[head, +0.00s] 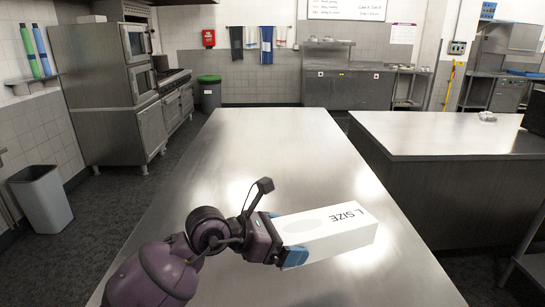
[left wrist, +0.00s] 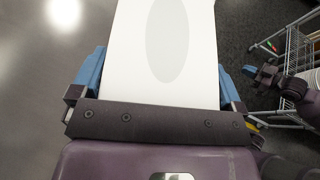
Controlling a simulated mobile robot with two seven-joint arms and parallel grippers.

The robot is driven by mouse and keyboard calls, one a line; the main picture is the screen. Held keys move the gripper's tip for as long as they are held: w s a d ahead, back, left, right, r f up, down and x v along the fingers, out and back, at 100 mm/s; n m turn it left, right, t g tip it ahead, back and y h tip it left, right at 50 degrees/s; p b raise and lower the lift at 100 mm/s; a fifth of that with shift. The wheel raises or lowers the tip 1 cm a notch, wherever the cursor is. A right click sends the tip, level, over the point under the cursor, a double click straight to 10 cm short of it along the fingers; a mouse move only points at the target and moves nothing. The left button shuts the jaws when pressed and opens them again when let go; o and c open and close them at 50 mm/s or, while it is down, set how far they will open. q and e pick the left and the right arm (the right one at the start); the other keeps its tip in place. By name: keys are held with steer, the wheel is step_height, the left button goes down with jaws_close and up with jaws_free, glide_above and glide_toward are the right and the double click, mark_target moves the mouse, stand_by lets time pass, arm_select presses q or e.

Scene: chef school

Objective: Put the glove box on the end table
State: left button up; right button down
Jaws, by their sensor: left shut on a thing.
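The glove box (head: 330,232) is a long white box marked "L SIZE" with a pale grey oval on one face. My left gripper (head: 289,250) is shut on one end of it, with blue fingers on either side. The box also fills the upper middle of the left wrist view (left wrist: 165,45), between the fingers (left wrist: 155,80). In the head view the box shows over the long steel table (head: 262,150); any gap beneath it is hard to judge. Which surface is the end table is not clear. What looks like my right gripper (left wrist: 264,76) shows at the right of the left wrist view.
The long steel table top is otherwise bare. A second steel counter (head: 430,135) stands to the right across an aisle. A grey bin (head: 42,197) is at the left, ovens (head: 110,80) behind it. A wire cart (left wrist: 292,48) is at the right in the wrist view.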

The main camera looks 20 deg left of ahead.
mark_target(315, 229)
arm_select(q)
steer(key=shift+t, duration=0.3)
steer(key=d+r, duration=0.1)
steer(key=r, duration=0.1)
steer(key=w+d+r, duration=0.1)
steer(key=d+r, duration=0.2)
steer(key=r, duration=0.1)
steer(key=shift+w+d+r, duration=0.3)
steer(key=shift+w+d, duration=0.05)
steer(key=shift+d, duration=0.05)
steer(key=shift+w+d+r+n, duration=0.1)
steer(key=shift+d+r+n, duration=0.15)
steer(key=shift+r+n, duration=0.05)
steer(key=shift+f, duration=0.35)
step_height(315, 229, down, 14)
steer(key=shift+f+b, duration=0.2)
steer(key=shift+b, duration=0.6)
steer(key=shift+f, duration=0.4)
step_height(315, 229, down, 4)
steer(key=shift+r+b, duration=0.1)
steer(key=shift+b, duration=0.25)
steer(key=shift+f, duration=0.2)
arm_select(e)
steer(key=f, duration=0.2)
steer(key=shift+s+f, duration=0.35)
steer(key=shift+f, duration=0.05)
